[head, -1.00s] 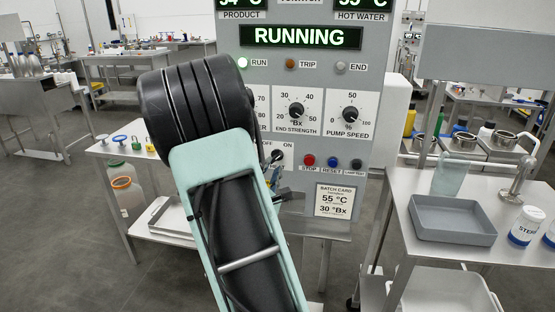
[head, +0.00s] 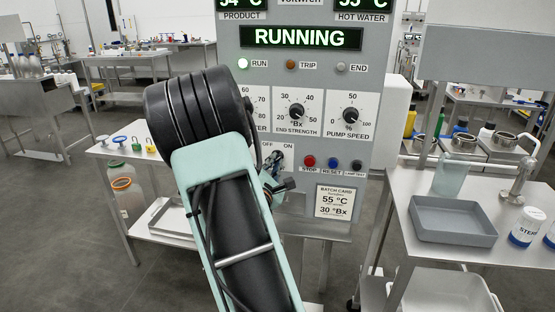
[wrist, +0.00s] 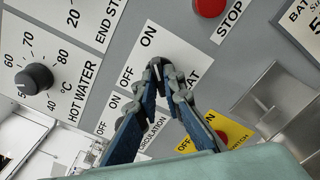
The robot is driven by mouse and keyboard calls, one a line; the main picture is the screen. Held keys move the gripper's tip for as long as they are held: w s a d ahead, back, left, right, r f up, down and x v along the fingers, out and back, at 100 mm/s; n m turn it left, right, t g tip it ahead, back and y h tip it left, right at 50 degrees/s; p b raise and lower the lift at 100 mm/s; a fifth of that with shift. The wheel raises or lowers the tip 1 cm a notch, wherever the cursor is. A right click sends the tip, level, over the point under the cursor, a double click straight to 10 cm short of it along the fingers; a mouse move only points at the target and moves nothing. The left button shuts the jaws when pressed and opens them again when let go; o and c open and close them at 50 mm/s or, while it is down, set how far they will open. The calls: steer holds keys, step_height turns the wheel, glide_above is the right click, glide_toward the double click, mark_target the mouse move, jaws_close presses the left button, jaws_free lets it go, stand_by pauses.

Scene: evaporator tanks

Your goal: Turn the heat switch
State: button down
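The heat switch sits on the grey control panel, below the END STRENGTH dial. Its white OFF/ON label (wrist: 148,40) shows in the wrist view, and part of it shows in the head view (head: 287,147). In the head view my gripper (head: 273,168) covers the lower left of the label, partly behind my arm.
The red STOP button (head: 309,161) is close to the right of the switch, with RESET (head: 333,163) beside it. The display (head: 302,38) reads RUNNING.

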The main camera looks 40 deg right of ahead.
steer(key=shift+n+p, duration=1)
steer(key=shift+n+p, duration=0.95)
steer(key=shift+n, duration=0.05)
